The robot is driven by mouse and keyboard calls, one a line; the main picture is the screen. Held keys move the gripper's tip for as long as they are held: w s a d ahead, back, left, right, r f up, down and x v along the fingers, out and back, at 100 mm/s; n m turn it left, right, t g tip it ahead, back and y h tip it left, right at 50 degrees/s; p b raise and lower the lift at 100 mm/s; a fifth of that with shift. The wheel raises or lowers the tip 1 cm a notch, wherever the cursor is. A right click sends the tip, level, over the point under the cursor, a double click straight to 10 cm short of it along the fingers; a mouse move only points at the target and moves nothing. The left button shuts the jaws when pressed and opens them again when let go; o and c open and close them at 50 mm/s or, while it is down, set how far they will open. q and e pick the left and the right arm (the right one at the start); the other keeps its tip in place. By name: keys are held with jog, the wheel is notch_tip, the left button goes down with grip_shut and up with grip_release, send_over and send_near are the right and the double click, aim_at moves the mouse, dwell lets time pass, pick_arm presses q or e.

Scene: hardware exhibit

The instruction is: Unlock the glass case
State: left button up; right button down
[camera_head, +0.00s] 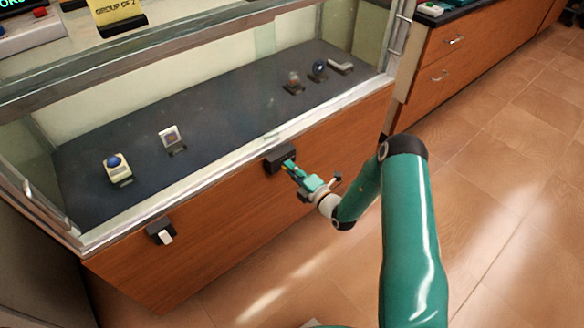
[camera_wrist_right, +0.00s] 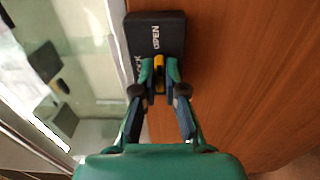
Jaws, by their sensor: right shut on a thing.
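The glass case (camera_head: 195,125) has a wooden front panel and a dark display floor behind glass. A black lock box (camera_head: 278,155) is mounted on the panel. It also shows in the right wrist view (camera_wrist_right: 157,32), with white lettering that reads "OPEN" and, partly covered, "LOCK". My right gripper (camera_head: 291,167) is at this box. In the right wrist view its fingers (camera_wrist_right: 159,76) are shut on a yellow piece (camera_wrist_right: 158,66) at the box's face. Whether the piece is a key or a fixed lever I cannot tell. My left gripper is out of view.
A second black box with a white switch (camera_head: 164,235) is on the panel at lower left. Inside the case stand a blue-topped device (camera_head: 117,167) and several small exhibits. Wooden drawers (camera_head: 452,58) stand at the right. The tiled floor (camera_head: 500,190) is clear.

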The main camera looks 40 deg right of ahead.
jog(key=shift+s+d+f, duration=0.1)
jog(key=shift+d, duration=0.15)
jog(key=c, duration=1.3)
grip_release()
jog(key=shift+o, duration=0.3)
jog(key=shift+a, duration=0.1)
jog(key=s, duration=1.2)
jog(key=shift+d, duration=0.45)
jog(key=shift+w+a, duration=0.1)
